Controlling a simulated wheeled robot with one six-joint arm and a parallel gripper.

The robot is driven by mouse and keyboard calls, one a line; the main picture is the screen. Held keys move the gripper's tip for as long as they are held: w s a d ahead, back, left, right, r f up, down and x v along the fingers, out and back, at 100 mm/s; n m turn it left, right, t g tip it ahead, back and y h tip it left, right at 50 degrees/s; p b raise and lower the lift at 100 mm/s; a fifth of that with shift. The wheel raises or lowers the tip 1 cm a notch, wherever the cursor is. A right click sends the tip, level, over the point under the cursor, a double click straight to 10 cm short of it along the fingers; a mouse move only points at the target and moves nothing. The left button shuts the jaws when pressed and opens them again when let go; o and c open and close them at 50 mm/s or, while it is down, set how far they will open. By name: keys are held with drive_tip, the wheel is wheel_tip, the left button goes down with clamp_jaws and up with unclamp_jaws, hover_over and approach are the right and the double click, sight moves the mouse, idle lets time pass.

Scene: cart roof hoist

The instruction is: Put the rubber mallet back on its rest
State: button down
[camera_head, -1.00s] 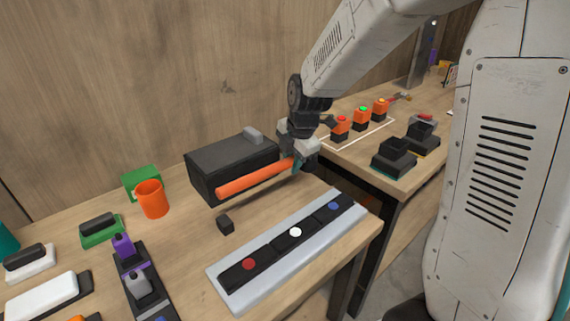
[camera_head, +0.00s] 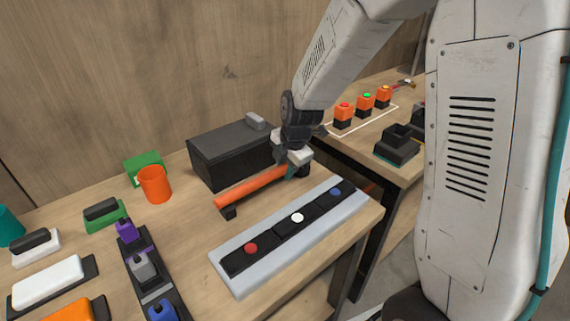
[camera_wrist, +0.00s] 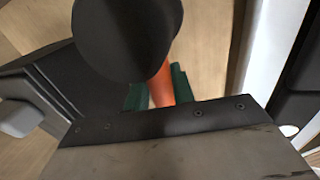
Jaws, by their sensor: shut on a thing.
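The rubber mallet's orange handle (camera_head: 250,187) lies nearly level across the table, in front of the dark box. My gripper (camera_head: 291,172) is shut on the handle near its right end. In the wrist view the handle (camera_wrist: 162,84) shows between the green fingertips (camera_wrist: 159,92). A large dark rounded shape there, which looks like the mallet head (camera_wrist: 127,38), hides part of the handle. A small black block (camera_head: 228,213), apparently part of the rest, stands under the handle's left end. I cannot tell whether they touch. Anything under the gripper is hidden.
The dark box (camera_head: 228,160) stands close behind the handle. A grey panel with red, white and blue buttons (camera_head: 285,255) lies close in front. An orange cup (camera_head: 154,184) stands to the left. A gap separates this table from the one at right.

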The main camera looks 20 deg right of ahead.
drive_tip(key=shift+f, duration=0.35)
idle(0.6)
drive_tip(key=c, duration=1.1)
unclamp_jaws()
drive_tip(key=a+v, duration=0.1)
drive_tip(key=v, duration=0.7)
drive_tip(key=s+d+r+m, duration=0.1)
drive_tip(key=s+r+m, duration=0.2)
drive_tip(key=s+m, duration=0.4)
drive_tip(key=s+d+r+m+g, duration=0.1)
drive_tip(key=s+r+m, duration=0.3)
drive_tip(key=s+m, duration=0.3)
drive_tip(key=s+d+r+m+h, duration=0.1)
drive_tip(key=s+r+m, duration=0.3)
drive_tip(key=s, duration=1)
drive_tip(key=m, duration=0.3)
drive_tip(key=shift+d+m+g, duration=0.15)
drive_tip(key=shift+m+g, duration=0.15)
